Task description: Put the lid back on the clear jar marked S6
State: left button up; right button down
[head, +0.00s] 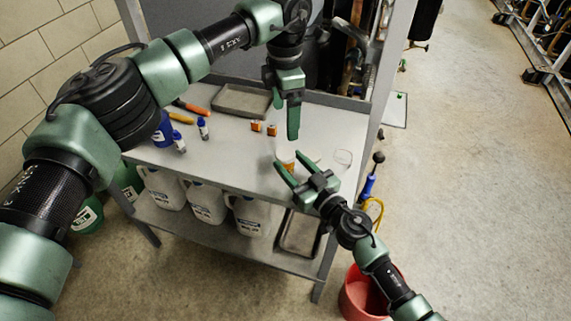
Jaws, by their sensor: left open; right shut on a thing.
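A clear jar (285,154) with amber contents stands near the front right of the grey table. My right gripper (285,172) reaches in from the lower right and is shut on this jar, one finger on each side. Any S6 mark is too small to read. A clear round piece (343,158) is at the table's right end; I cannot tell whether it is a lid or another jar. My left gripper (293,125) points down above the table, just behind the jar, open and seen edge-on, with nothing visible in it.
Two small orange-brown items (264,128) sit left of my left gripper. A grey tray (240,101), blue bottles and an orange-handled tool (192,107) are farther left. A red bucket (362,295) stands on the floor.

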pick_arm(q)
notch_tip(320, 180, up, 5)
dwell(0.3)
pick_arm(e)
jog(key=c, duration=0.6)
grip_release()
jog(key=v, duration=0.7)
jog(key=shift+s+d, duration=0.1)
pick_arm(q)
jog(key=shift+f, duration=0.1)
pick_arm(e)
jog(key=shift+s+d, duration=0.15)
jog(key=shift+s, duration=0.1)
